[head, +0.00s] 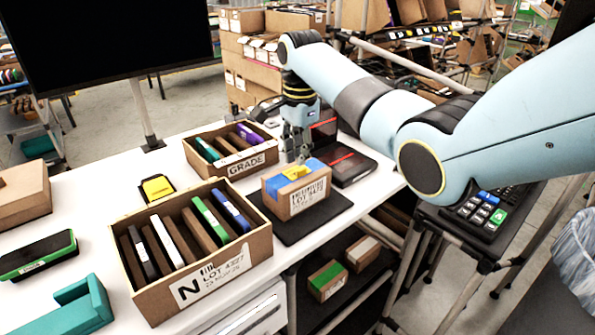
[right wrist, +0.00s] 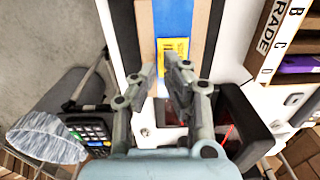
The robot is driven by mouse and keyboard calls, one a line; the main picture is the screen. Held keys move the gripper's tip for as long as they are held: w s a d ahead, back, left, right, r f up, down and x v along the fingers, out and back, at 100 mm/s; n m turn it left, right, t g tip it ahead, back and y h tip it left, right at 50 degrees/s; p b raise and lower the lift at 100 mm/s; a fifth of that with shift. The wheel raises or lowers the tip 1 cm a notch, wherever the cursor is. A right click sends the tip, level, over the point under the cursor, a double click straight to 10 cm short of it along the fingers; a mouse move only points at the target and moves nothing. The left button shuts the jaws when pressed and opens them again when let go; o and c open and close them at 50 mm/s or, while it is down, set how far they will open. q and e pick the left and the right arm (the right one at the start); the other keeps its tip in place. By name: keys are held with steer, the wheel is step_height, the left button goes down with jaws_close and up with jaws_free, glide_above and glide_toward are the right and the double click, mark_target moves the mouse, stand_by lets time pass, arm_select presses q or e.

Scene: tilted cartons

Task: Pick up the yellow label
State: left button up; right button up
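The yellow label (head: 296,172) lies on blue tape on top of a small brown carton (head: 310,197), which stands on a dark mat. The label also shows in the right wrist view (right wrist: 178,47), just beyond my fingertips. My right gripper (head: 296,158) points down just above the carton top, close to the label. In the right wrist view its two fingers (right wrist: 160,68) are a little apart with nothing held between them. The right finger overlaps part of the label in that view. I cannot tell whether a fingertip touches it. My left gripper is not in view.
An open carton with upright items (head: 205,275) stands left of the small carton. The GRADE carton (head: 252,160) stands behind, and a black device (head: 345,165) lies behind right. A yellow and black item (head: 157,188) lies farther left. White table (head: 95,205) is bare there.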

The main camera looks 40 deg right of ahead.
mark_target(299, 171)
step_height(299, 171, down, 4)
steer(key=shift+d+f, duration=0.1)
jaws_close()
steer(key=shift+r, duration=0.25)
steer(key=shift+r, duration=0.25)
steer(key=r, duration=0.2)
steer(key=s+r, duration=0.1)
steer(key=r, duration=0.1)
steer(key=shift+d, duration=0.4)
steer(key=s+d+r+p, duration=0.5)
steer(key=s+r+p, duration=0.4)
steer(key=r, duration=0.3)
steer(key=shift+r+p, duration=0.15)
steer(key=shift+p, duration=0.2)
